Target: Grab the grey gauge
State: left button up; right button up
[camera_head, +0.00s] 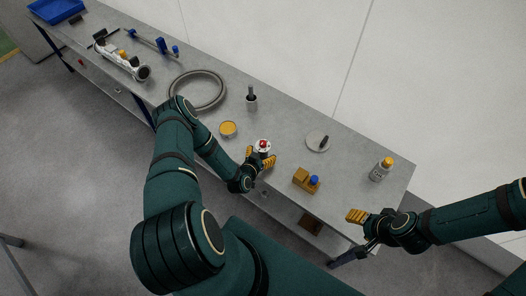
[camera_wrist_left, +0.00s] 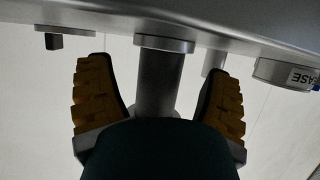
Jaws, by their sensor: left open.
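The grey gauge (camera_head: 263,146) stands upright near the front edge of the workbench. Its round top shows white and red in the head view. My left gripper (camera_head: 260,157) is open, with its yellow fingers on either side of the gauge. In the left wrist view, the gauge's grey cylinder and wider base (camera_wrist_left: 163,70) show between the spread fingers of my left gripper (camera_wrist_left: 159,95), with visible gaps on both sides. The gauge's far end is hidden behind the dark palm. My right gripper (camera_head: 357,216) is off the bench's front right edge, its finger spacing unclear.
A yellow-topped tin (camera_head: 228,129) stands left of the gauge, a dark-handled grey item (camera_head: 251,98) behind it. A hose ring (camera_head: 198,91) lies farther left.

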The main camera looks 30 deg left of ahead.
pick_arm(q)
jog(key=shift+x, duration=0.85)
jog(key=shift+r, duration=0.1)
grip_shut()
